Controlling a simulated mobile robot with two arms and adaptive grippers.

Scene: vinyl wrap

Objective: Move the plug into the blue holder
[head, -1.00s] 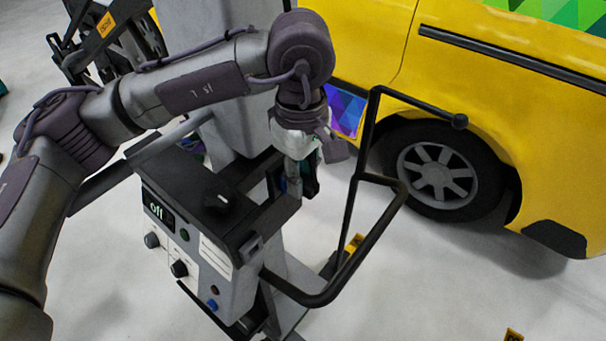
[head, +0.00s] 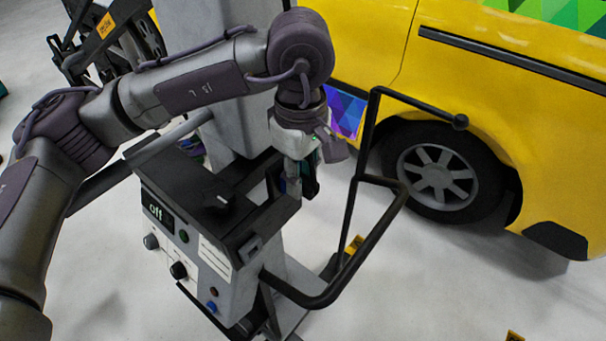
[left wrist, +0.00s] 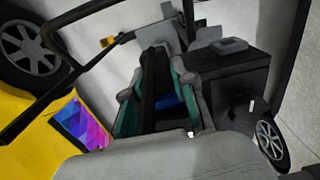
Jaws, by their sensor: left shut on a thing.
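My left gripper (head: 298,184) points down at the right end of the machine's black top in the head view, partly hidden by its own wrist. In the left wrist view its teal-lined fingers (left wrist: 160,108) are closed around a long black piece, which looks like the plug (left wrist: 149,85). A small blue piece (left wrist: 168,102) shows beside the black piece, between the fingers. It may be the blue holder, but I cannot tell, nor whether plug and holder touch. My right gripper is not in view.
The grey machine (head: 215,262) has a display reading "off", knobs and a black top. A bent black tube handle (head: 352,200) rises close to the right of my left gripper. A yellow van (head: 530,150) stands behind.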

